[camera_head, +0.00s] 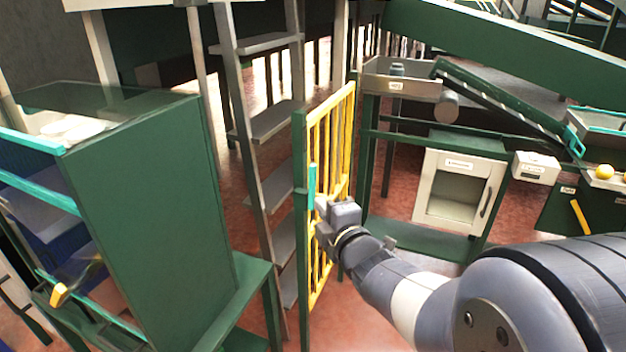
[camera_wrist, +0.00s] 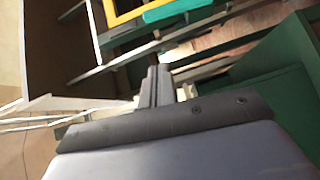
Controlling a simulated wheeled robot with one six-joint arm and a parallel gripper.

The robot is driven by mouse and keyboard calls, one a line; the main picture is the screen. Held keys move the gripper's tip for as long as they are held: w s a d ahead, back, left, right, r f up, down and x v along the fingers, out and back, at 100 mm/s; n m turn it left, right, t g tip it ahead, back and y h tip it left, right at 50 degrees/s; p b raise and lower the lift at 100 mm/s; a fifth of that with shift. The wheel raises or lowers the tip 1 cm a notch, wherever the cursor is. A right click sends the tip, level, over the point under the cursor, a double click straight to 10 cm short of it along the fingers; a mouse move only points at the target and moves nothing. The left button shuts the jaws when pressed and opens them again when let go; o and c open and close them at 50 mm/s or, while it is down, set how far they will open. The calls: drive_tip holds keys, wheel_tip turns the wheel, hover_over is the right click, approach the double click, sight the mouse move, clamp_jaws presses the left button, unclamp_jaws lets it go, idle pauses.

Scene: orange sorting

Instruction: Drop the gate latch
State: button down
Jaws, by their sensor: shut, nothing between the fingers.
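The yellow barred gate (camera_head: 330,150) with a green post stands in the middle of the head view. A teal latch bar (camera_head: 312,184) is upright on the gate's green edge post. My gripper (camera_head: 322,208) is close beside the gate, just below and right of the teal bar; I cannot tell whether it touches. In the wrist view my gripper's fingers (camera_wrist: 156,84) are shut together and empty. A teal piece (camera_wrist: 170,10) and a yellow frame piece (camera_wrist: 122,12) show beyond them at the top.
A green cabinet (camera_head: 150,185) stands to the left. Grey ladder-like steps (camera_head: 268,122) rise behind the gate. A white-doored box (camera_head: 458,190) stands at the right, with a sloping green chute (camera_head: 510,108) and oranges (camera_head: 604,172) farther right. Red floor shows below the gate.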

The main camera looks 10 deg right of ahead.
approach(313, 180)
drive_tip(key=w+a+r, duration=0.2)
drive_tip(key=w+a, duration=0.1)
drive_tip(key=a, duration=0.2)
drive_tip(key=w, duration=0.1)
drive_tip(key=w+d+p, duration=0.1)
drive_tip(key=w+d, duration=0.1)
drive_tip(key=shift+w+d+f+p, duration=0.25)
drive_tip(key=shift+f+p, duration=0.05)
drive_tip(key=shift+w+d, duration=0.15)
drive_tip(key=shift+w, duration=0.05)
